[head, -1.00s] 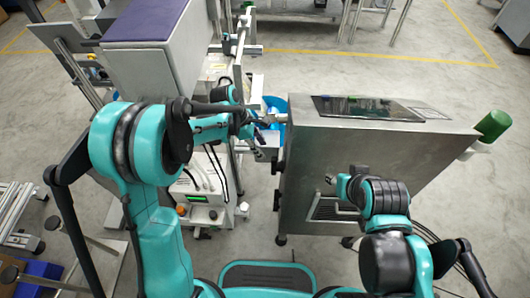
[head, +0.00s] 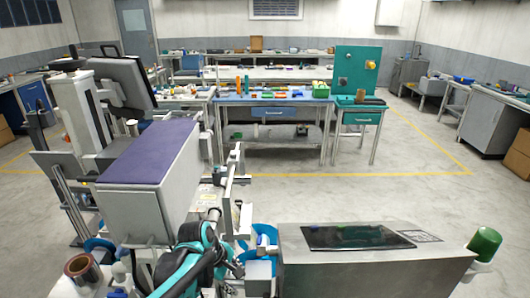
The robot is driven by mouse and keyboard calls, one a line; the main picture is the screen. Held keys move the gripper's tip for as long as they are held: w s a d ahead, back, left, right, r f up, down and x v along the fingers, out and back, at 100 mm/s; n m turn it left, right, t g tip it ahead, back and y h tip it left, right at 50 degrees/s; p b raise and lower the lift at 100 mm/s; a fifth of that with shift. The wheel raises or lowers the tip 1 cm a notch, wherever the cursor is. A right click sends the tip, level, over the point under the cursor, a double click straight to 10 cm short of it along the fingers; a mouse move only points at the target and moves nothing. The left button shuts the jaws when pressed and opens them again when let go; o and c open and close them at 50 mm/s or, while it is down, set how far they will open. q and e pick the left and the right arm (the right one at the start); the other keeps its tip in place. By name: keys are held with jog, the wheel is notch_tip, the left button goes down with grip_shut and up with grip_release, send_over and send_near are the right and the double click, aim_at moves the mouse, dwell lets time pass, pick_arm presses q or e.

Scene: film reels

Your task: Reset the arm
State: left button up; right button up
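My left arm rises from the bottom edge of the head view, just left of the steel cabinet (head: 375,265). My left gripper (head: 236,270) is small and dark at the end of that arm, beside a small white-and-grey box (head: 260,270) near the cabinet's left end. Whether its fingers are open or shut is too small to tell, and I see nothing clearly held in it. My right arm and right gripper are out of the picture. A brown roll (head: 82,266) stands at the lower left.
A grey machine with a purple top (head: 150,152) stands close behind and left of my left arm. A green cylinder (head: 484,244) juts from the cabinet's right end. Workbenches with a blue top (head: 275,98) line the back. The floor (head: 360,195) between is open.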

pick_arm(q)
jog(key=s+a+r+m+t+y, duration=0.1)
jog(key=s+a+r+m+t, duration=0.1)
jog(key=s+m, duration=0.4)
jog(key=s+a+r+m+t+y, duration=0.2)
jog(key=s+a+r+m+t, duration=0.1)
jog(key=s+a+m, duration=0.4)
jog(key=shift+s+r, duration=0.45)
jog(key=shift+s, duration=0.5)
jog(key=shift+c, duration=0.7)
jog(key=shift+d, duration=0.1)
